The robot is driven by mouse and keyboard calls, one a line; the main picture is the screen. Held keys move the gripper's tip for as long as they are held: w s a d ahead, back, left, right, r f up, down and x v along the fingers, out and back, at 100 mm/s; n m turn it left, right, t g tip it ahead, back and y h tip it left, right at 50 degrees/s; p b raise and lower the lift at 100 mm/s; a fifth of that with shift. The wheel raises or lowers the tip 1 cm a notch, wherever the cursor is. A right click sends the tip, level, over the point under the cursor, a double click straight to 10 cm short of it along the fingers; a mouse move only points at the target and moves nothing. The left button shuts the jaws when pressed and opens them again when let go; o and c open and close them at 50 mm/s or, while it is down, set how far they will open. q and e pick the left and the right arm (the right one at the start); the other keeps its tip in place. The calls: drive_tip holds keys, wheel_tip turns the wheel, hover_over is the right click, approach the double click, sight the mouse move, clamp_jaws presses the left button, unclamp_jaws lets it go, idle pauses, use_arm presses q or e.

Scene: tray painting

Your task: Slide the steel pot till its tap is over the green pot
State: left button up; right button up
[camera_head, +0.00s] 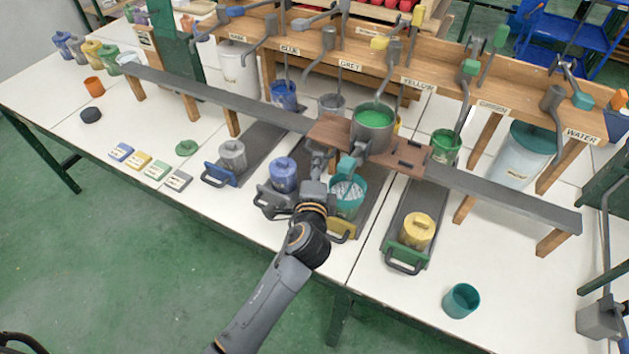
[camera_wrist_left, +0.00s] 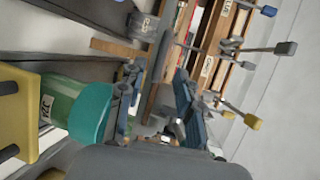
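The steel pot (camera_head: 373,121), with green liquid inside, stands on a brown wooden carriage (camera_head: 405,160) on the long grey rail. A teal part, perhaps its tap (camera_head: 350,164), shows over a teal vessel (camera_head: 347,205) in front of the rail. The green pot (camera_head: 446,145), with green contents, is right of the steel pot, partly hidden by the rail. My left gripper (camera_head: 320,160) is at the carriage's left front. In the left wrist view its fingers (camera_wrist_left: 157,90) are apart, with a dark bar between them; contact is unclear. My right gripper is not in view.
The grey rail (camera_head: 510,195) crosses the table. Trays with a grey pot (camera_head: 232,155), a blue pot (camera_head: 284,174) and a yellow pot (camera_head: 417,231) lie along it. A teal cup (camera_head: 461,300) stands at front right. Taps hang from the labelled wooden rack (camera_head: 420,80) behind.

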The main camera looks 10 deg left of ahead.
use_arm(q)
drive_tip(key=v, duration=0.5)
drive_tip(key=shift+s+r, duration=0.1)
drive_tip(key=shift+s, duration=0.25)
